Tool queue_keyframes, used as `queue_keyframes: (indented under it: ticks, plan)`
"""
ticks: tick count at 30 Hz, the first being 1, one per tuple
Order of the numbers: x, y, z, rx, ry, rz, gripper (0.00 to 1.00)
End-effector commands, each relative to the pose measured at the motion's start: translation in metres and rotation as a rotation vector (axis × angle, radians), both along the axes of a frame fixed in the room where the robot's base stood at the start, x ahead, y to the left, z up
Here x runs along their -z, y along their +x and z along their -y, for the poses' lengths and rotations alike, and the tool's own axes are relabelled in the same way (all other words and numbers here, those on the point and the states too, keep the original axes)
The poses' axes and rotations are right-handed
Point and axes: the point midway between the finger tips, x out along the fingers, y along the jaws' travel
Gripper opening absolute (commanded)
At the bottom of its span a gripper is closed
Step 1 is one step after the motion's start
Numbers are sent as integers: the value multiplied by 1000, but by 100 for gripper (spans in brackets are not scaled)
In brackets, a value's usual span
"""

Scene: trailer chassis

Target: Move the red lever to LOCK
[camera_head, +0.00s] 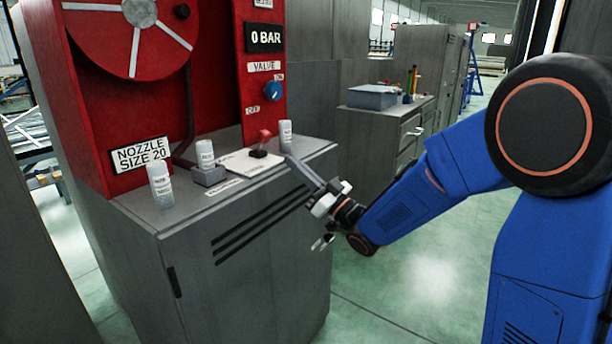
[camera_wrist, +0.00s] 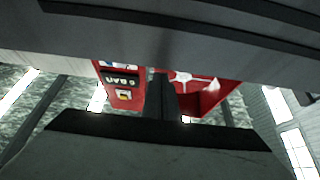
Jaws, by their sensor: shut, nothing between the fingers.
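The red lever (camera_head: 264,136) stands on a dark base on a white plate (camera_head: 243,163), on top of a grey cabinet (camera_head: 250,215). The plate's lettering is too small to read, so I cannot tell which side is LOCK. My gripper (camera_head: 291,160) is shut and empty, with its tips right of the lever near the cabinet's right top edge. The tips look apart from the lever. In the wrist view my closed fingers (camera_wrist: 161,92) show as a dark bar in the middle. I cannot make out the lever in that view.
White bottles stand on the cabinet: one (camera_head: 286,136) close behind the tips, one (camera_head: 205,154) by a grey block (camera_head: 208,176), one (camera_head: 161,184) at left. A red panel (camera_head: 264,80) with a blue valve knob (camera_head: 273,91) rises behind. Floor at right is free.

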Motion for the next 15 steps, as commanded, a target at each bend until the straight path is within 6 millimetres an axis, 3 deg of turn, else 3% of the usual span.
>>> queue_keyframes:
  ticks: [6,15]
  plan:
    - [-19,20,-27,-2,1,1,0]
    - [-34,36,-46,-1,0,-1,0]
